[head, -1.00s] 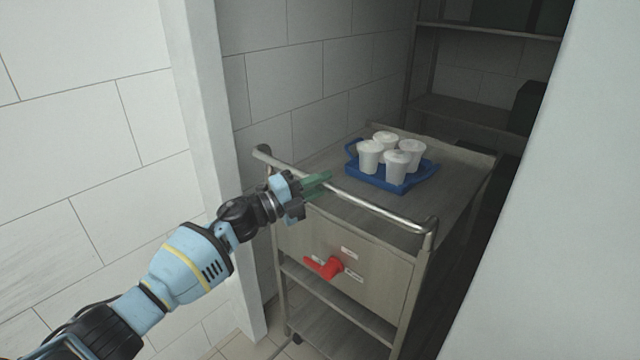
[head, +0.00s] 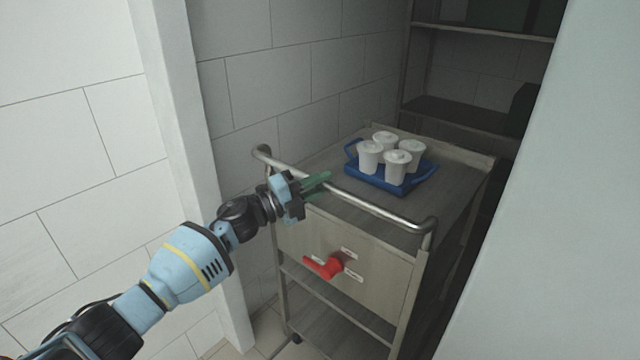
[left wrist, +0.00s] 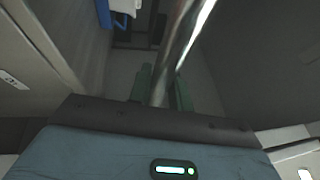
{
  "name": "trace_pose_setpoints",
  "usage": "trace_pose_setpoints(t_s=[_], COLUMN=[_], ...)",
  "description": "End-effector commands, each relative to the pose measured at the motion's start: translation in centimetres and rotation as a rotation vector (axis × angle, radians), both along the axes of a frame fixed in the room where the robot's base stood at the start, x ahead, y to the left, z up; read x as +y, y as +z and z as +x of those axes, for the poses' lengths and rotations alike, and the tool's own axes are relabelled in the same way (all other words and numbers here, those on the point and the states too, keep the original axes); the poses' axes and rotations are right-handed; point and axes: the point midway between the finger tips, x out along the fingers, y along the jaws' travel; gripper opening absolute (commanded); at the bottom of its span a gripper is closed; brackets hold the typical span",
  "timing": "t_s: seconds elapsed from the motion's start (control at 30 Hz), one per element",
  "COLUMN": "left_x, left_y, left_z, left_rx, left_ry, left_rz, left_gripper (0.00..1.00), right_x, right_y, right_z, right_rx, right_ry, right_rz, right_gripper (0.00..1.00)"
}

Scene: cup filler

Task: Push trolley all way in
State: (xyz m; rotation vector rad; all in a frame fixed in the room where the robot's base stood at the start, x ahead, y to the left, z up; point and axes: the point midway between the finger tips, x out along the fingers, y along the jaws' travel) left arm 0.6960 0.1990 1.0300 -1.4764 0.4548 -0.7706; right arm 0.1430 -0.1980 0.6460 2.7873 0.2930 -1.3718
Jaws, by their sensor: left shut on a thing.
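The metal trolley (head: 300,225) stands in the narrow opening between the white walls, with its handle bar (head: 375,208) toward me. My left gripper (head: 316,184) is shut on the handle bar, left of its middle. In the left wrist view the bar (left wrist: 180,45) runs between the green fingers. On the trolley's top a blue tray (head: 410,188) holds several white lidded cups (head: 397,165). A red lever (head: 325,266) is on the trolley's front panel. My right gripper is not in view.
The door frame edge (head: 190,150) is close on the trolley's left, and a pale wall (head: 530,220) is on its right. Dark metal shelves (head: 465,112) stand at the back of the room, beyond the trolley.

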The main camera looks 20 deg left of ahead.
Motion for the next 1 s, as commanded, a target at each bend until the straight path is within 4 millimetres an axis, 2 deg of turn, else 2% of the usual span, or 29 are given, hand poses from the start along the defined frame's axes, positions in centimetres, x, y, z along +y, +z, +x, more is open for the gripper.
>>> trace_pose_setpoints(t_s=[0.03,0.07,0.2,0.57,1.0], left_x=[0.1,0.1,0.1,0.5,4.8], left_y=[0.4,0.4,0.3,0.0,-1.3], left_z=[0.2,0.2,0.1,-0.3,-4.6], left_rx=[-0.004,-0.004,-0.004,-0.001,0.0], left_ry=[0.008,0.008,0.005,0.003,0.004], left_rz=[-0.003,-0.003,-0.002,-0.001,-0.001], left_gripper=[0.0,0.24,0.41,0.41,0.41], right_x=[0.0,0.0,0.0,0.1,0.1], right_y=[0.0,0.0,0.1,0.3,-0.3], right_z=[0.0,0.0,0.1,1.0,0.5], right_rx=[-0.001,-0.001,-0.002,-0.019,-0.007], right_ry=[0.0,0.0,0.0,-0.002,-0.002], right_rz=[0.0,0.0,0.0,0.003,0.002], right_gripper=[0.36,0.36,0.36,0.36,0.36])
